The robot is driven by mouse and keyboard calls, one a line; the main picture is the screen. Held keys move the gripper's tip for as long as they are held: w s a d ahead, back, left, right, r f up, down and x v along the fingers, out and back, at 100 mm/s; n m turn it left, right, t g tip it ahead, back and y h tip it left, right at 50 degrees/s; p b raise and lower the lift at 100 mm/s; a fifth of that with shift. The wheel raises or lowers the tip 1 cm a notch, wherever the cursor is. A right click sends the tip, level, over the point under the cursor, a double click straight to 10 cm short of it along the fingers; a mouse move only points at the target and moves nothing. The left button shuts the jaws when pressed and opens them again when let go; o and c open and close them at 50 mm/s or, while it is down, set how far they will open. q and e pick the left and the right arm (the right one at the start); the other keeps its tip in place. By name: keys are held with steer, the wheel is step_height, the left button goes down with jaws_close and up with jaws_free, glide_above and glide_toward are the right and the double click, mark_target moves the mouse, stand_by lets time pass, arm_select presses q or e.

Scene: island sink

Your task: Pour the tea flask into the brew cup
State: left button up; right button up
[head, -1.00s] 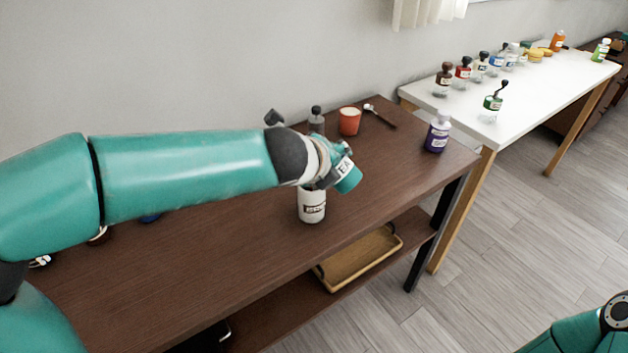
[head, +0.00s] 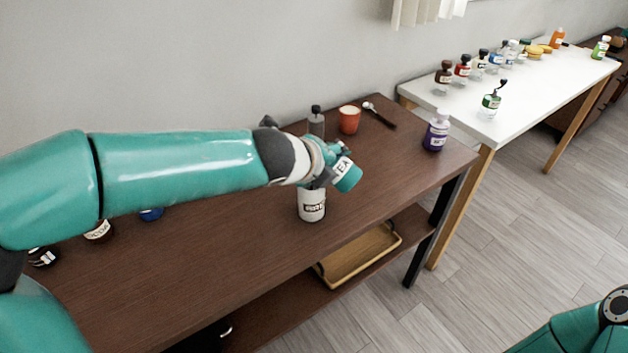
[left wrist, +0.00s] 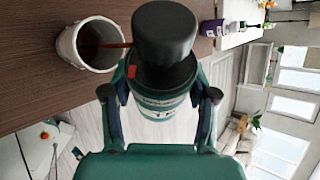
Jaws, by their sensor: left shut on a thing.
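The tea flask (head: 347,179), teal with a white label, is tilted in my left gripper (head: 322,174), above and just right of the brew cup. In the left wrist view the flask (left wrist: 160,95) shows its dark top, and my left gripper (left wrist: 160,112) is shut around its body. My right gripper is out of view.
On the brown table (head: 240,260) are a grey bottle (head: 316,124), an orange-red cup (head: 349,121), a spoon (head: 380,116) and a purple bottle (head: 436,132). Several bottles stand on the white table (head: 530,95). A wooden tray (head: 360,255) lies on the lower shelf.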

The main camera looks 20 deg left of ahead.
arm_select(q)
steer(key=shift+a+f+n+h+p, duration=0.1)
steer(key=shift+f+n+h+p, duration=0.15)
steer(key=shift+p, duration=0.2)
stand_by(0.4)
